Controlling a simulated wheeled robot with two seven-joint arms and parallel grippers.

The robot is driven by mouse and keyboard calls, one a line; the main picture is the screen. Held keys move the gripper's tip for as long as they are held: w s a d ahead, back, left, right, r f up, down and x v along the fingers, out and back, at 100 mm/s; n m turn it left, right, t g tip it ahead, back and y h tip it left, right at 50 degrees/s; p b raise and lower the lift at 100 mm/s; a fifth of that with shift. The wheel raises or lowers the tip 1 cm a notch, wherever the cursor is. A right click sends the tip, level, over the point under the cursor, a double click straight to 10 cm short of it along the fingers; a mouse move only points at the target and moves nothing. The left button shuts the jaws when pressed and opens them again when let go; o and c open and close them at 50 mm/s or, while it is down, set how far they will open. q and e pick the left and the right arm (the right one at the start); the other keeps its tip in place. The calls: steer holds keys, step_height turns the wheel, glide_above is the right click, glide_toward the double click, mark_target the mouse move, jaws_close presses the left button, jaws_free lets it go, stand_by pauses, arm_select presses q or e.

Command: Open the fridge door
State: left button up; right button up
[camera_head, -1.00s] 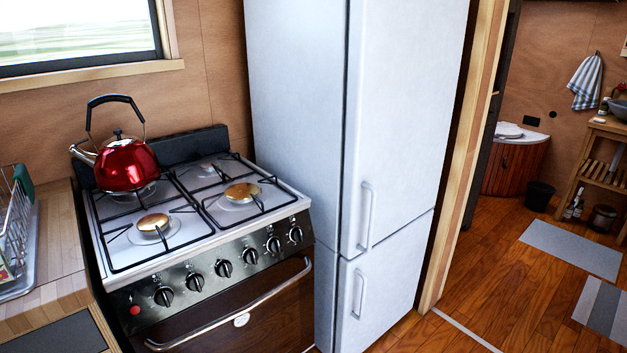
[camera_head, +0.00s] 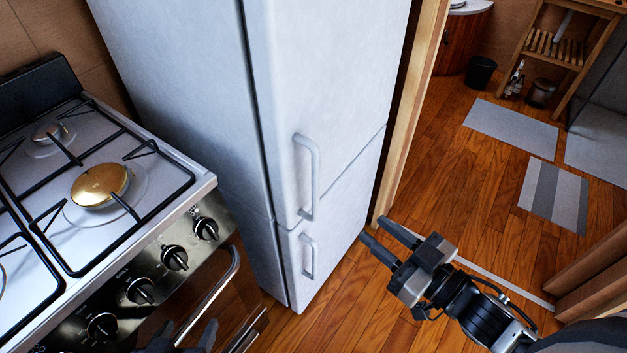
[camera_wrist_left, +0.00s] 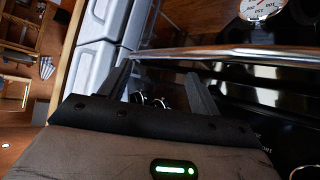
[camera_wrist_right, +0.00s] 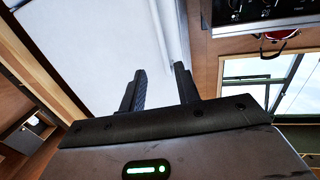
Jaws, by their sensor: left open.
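The tall white fridge has an upper door (camera_head: 345,80) and a lower door (camera_head: 345,205), both shut. A vertical handle (camera_head: 314,175) is on the upper door, and a shorter handle (camera_head: 310,258) is on the lower one. My right gripper (camera_head: 382,231) is open and empty, right of both handles and apart from them. The right wrist view shows white fridge surface (camera_wrist_right: 95,60) beyond its open fingers (camera_wrist_right: 161,75). My left gripper (camera_head: 190,335) is low in front of the oven, its fingers (camera_wrist_left: 160,75) apart and empty, with the oven handle (camera_wrist_left: 225,51) beyond them.
The stove (camera_head: 145,185) stands close left of the fridge, its oven handle (camera_head: 215,295) sticking out. A wooden door frame (camera_head: 408,110) is right of the fridge. Open wooden floor (camera_head: 435,180) with grey mats (camera_head: 510,122) lies beyond.

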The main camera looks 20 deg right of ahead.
mark_target(318, 184)
steer(key=x, duration=1.6)
steer(key=shift+a+r+p, duration=0.15)
steer(key=shift+r+p, duration=0.15)
steer(key=shift+p, duration=0.1)
jaws_close()
